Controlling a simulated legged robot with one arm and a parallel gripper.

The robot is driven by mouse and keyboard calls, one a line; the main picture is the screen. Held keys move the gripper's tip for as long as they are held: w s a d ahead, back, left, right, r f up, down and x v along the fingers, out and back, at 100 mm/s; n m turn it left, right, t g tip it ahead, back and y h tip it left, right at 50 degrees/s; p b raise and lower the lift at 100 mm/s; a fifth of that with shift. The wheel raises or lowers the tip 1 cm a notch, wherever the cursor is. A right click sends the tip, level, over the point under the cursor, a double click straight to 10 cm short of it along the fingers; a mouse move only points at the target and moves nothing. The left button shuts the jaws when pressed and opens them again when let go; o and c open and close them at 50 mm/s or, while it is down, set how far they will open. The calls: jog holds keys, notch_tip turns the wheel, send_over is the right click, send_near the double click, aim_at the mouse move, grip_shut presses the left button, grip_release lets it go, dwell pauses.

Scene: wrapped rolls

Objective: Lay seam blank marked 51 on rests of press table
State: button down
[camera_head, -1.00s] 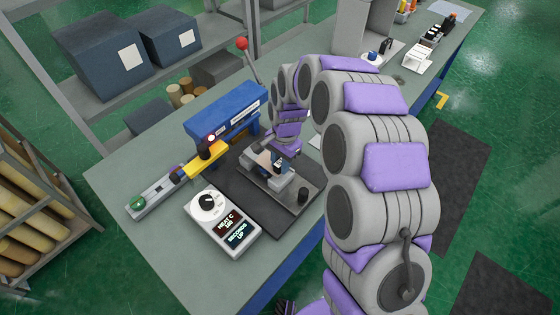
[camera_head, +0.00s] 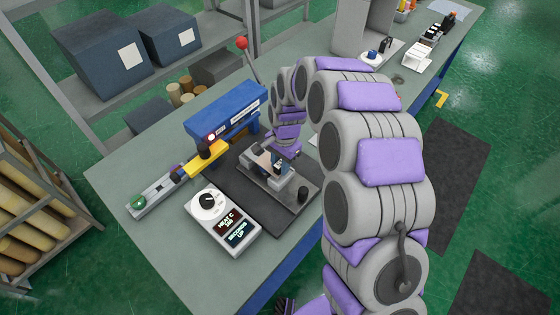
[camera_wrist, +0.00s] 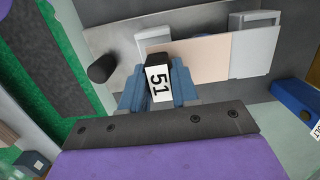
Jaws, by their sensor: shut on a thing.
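The seam blank marked 51 is a thin beige sheet (camera_wrist: 195,56) with a dark tab and a white label (camera_wrist: 158,86) reading 51 in the wrist view. My gripper (camera_wrist: 158,78) has its blue fingers shut on that tab, one finger on each side. In the head view, my gripper (camera_head: 283,166) holds the blank (camera_head: 266,160) over the press table (camera_head: 262,186), low above its grey rests.
A blue press head (camera_head: 225,108) with a red-knobbed lever (camera_head: 242,43) stands behind the table plate. A control box (camera_head: 222,217) with a dial and displays sits at the front left. A dark knob (camera_head: 303,194) rises at the plate's right end.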

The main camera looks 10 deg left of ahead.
jog(key=shift+f, duration=0.9)
jog(key=c, duration=0.8)
grip_release()
jog(key=r, duration=0.5)
jog(key=w+r+p, duration=0.1)
jog(key=r, duration=0.5)
jog(key=w+d+r+p, duration=0.1)
jog(key=r, duration=0.5)
jog(key=shift+r, duration=0.1)
